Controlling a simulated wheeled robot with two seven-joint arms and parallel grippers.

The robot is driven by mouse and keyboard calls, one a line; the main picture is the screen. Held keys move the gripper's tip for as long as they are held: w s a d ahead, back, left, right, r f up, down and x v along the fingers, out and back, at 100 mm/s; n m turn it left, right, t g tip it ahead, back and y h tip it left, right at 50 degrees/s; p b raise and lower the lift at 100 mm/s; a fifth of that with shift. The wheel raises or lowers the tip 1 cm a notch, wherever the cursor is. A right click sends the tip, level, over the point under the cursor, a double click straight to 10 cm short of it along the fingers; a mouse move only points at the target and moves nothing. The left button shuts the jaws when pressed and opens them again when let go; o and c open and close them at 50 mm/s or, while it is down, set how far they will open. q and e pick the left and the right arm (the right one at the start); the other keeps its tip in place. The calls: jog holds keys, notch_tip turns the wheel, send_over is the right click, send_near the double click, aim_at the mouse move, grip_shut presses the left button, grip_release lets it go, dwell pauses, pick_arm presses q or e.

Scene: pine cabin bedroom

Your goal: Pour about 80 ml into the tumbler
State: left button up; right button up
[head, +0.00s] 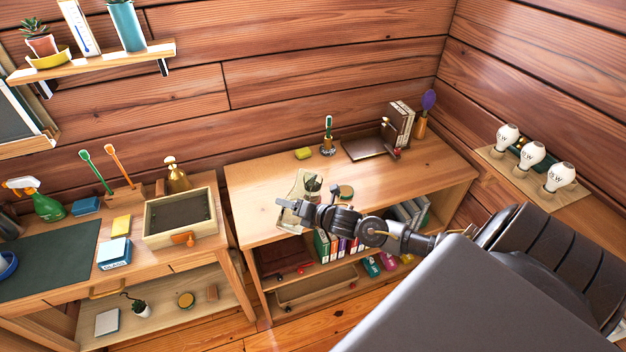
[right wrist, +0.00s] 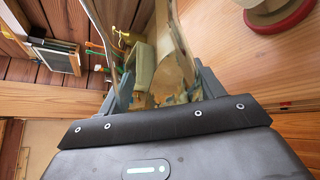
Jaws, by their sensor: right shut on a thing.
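My right gripper (head: 290,208) reaches in from the right over the front edge of the middle desk. It is shut on a clear glass vessel (head: 303,180), which looks tilted and is partly covered by the fingers. In the right wrist view the vessel's clear walls rise between the fingers of the right gripper (right wrist: 158,90). Any liquid level in it is hard to tell. I cannot clearly tell a separate tumbler from the overlapping glass shapes by the gripper. My left gripper is not in view.
A round tin (head: 345,191) stands close right of the glass. A yellow sponge (head: 304,153), a brush in a holder (head: 328,140) and a dark tray (head: 368,148) lie farther back. The desk's left part is clear.

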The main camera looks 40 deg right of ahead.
jog(key=shift+r, duration=0.1)
dwell(0.7)
jog(key=shift+w+d+r+n+b, duration=0.1)
jog(key=shift+w+d+n+b, duration=0.25)
jog(key=shift+n+b, duration=0.35)
jog(key=shift+d+r+n+t+h+b, duration=0.1)
jog(key=shift+d+n+t+h+b, duration=0.15)
jog(key=shift+n+t+h+b, duration=0.5)
jog(key=shift+a+r+n+t+b, duration=0.1)
jog(key=shift+n+t+b, duration=0.2)
jog(key=shift+n+b, duration=0.3)
jog(key=shift+a+r+n+t+b, duration=0.1)
jog(key=shift+n+t+b, duration=0.15)
jog(key=shift+n+b, duration=0.3)
jog(key=shift+f+n+t+b, duration=0.15)
jog(key=shift+n+t+b, duration=0.25)
jog(key=shift+n+b, duration=0.6)
jog(key=shift+d+n+t, duration=0.15)
jog(key=shift+n+t, duration=0.15)
jog(key=shift+n, duration=0.3)
